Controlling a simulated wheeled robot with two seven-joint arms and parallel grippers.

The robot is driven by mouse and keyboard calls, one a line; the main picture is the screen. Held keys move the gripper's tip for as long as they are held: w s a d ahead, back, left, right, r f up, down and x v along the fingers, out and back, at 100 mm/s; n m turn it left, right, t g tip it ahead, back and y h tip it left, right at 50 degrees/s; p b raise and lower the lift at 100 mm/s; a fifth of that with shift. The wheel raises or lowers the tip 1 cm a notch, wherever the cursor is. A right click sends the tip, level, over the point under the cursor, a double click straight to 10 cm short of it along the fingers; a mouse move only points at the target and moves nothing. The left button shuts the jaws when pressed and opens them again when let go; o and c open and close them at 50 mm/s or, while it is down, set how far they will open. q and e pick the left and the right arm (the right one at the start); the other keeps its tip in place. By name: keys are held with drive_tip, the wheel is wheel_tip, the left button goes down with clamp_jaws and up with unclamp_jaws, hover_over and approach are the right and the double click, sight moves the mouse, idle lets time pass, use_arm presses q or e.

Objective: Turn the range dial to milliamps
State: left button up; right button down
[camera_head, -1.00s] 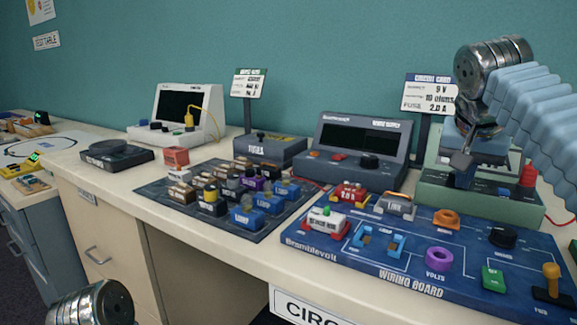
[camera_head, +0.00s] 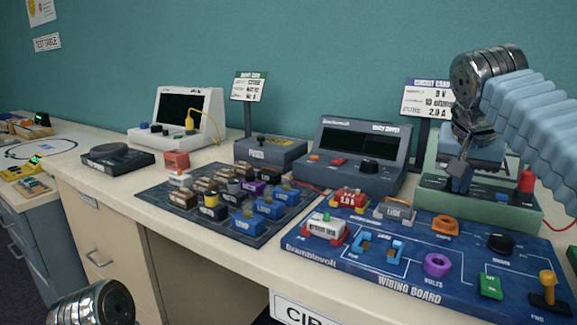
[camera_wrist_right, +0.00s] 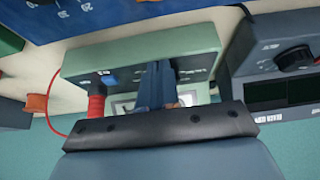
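The green meter (camera_head: 480,202) stands at the back right, behind the wiring board. Its upper part is partly covered by my right arm. My right gripper (camera_head: 459,180) is in front of the meter's face, pointing down at it. In the right wrist view its fingers (camera_wrist_right: 157,85) lie close together against the meter's green panel (camera_wrist_right: 205,52). The range dial cannot be made out; the fingers hide that part of the panel. Whether they hold anything is hidden. My left gripper is out of view; only a metal part of my left arm shows at the lower left.
A red plug (camera_head: 527,180) with a red lead is on the meter, close to my right gripper. The wiring board (camera_head: 400,275) with several parts lies in front.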

drive_tip(key=shift+a, duration=0.15)
drive_tip(key=shift+s, duration=0.2)
drive_tip(key=shift+a+r, duration=0.1)
drive_tip(key=shift+r, duration=0.05)
wheel_tip(320, 180, up, 6)
drive_tip(key=p, duration=0.3)
drive_tip(key=shift+p, duration=0.4)
drive_tip(key=shift+f, duration=0.2)
